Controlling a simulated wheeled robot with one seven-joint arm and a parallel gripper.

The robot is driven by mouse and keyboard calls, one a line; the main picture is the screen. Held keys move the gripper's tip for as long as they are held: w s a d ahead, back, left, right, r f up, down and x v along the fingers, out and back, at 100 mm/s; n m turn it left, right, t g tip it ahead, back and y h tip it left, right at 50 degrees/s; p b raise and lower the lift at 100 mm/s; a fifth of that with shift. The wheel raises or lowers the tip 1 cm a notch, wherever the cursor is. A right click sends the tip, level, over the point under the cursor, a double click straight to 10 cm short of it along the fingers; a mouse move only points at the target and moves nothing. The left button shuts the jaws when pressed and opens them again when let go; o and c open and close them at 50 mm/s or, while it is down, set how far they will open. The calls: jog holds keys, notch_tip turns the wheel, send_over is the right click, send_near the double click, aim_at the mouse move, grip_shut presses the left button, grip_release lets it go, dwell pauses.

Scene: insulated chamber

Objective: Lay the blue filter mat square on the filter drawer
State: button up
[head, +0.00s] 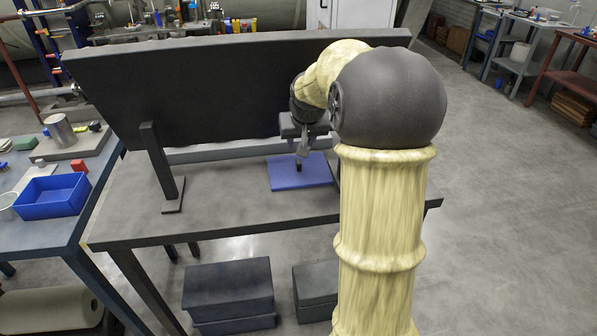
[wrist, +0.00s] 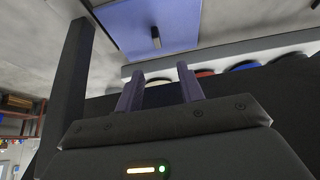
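The blue filter mat (head: 286,177) lies flat on the dark grey table, below the slanted panel. A small dark upright grip (head: 298,167) stands on its middle. In the wrist view the mat (wrist: 190,20) fills the top, with the grip (wrist: 156,38) near its centre. My gripper (head: 302,152) hangs above the mat, near the grip. In the wrist view its two fingers (wrist: 160,72) are apart with nothing between them, and the grip lies beyond their tips. I cannot clearly pick out the filter drawer; a pale grey ledge (head: 235,152) runs behind the mat.
A big dark slanted panel (head: 230,90) overhangs the table (head: 240,205) on posts, one at left (head: 158,160). In the wrist view a dark post (wrist: 66,90) stands left of the fingers. The blue bin (head: 52,195) is on the left bench. The table's front is clear.

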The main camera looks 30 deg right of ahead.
send_over(298, 161)
jog(key=s+a, duration=0.1)
jog(key=s, duration=0.2)
jog(key=f, duration=0.5)
jog(key=shift+w+f, duration=0.25)
jog(key=shift+f, duration=0.05)
jog(key=x, duration=0.2)
jog(key=b+x, duration=0.1)
jog(key=x, duration=0.1)
jog(key=shift+s+d+f, duration=0.2)
jog(key=shift+s, duration=0.1)
jog(key=shift+w+f, duration=0.3)
jog(key=shift+f, duration=0.15)
jog(key=shift+c, duration=0.2)
grip_shut()
